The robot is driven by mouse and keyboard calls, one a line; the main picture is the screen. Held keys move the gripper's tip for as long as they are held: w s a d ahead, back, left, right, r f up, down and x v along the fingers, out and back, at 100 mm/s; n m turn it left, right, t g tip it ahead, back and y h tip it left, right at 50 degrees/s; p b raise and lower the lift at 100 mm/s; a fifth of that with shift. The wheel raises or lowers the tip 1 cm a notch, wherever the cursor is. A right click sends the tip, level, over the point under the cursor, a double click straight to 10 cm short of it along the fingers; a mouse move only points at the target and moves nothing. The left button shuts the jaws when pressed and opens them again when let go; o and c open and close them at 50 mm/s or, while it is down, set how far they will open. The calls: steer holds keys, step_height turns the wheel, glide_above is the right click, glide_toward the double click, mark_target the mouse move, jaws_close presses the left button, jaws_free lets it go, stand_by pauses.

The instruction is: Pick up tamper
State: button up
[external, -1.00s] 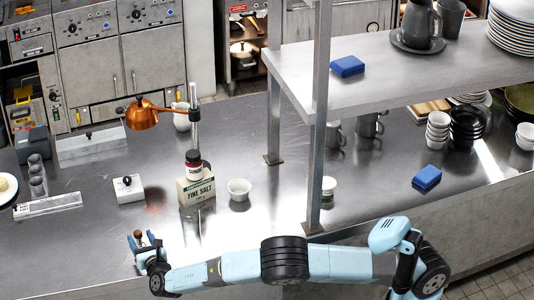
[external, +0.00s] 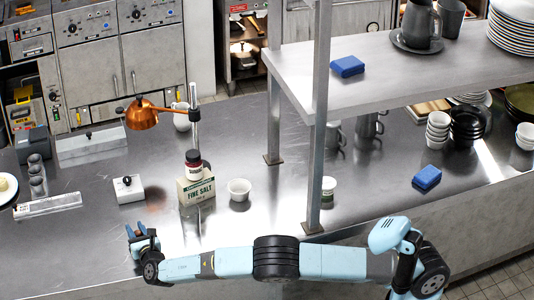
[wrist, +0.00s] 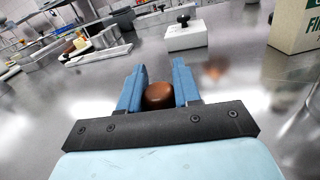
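The tamper shows in the wrist view as a rounded brown knob (wrist: 159,96) between my two blue fingers; its lower part is hidden behind the dark gripper bar. My gripper (wrist: 160,84) has one finger on each side of the knob, and the knob about fills the gap. I cannot tell whether the fingers touch it. In the external view my gripper (external: 142,237) is low over the front left of the steel counter (external: 80,235), and the tamper is hardly visible there.
A white box with a black knob (external: 128,188) stands beyond my gripper. A fine salt box (external: 196,189) with a jar on top and a white bowl (external: 239,189) stand to the right. A metal post (external: 318,150) holds up a shelf. The counter around my gripper is clear.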

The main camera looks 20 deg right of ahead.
jaws_close()
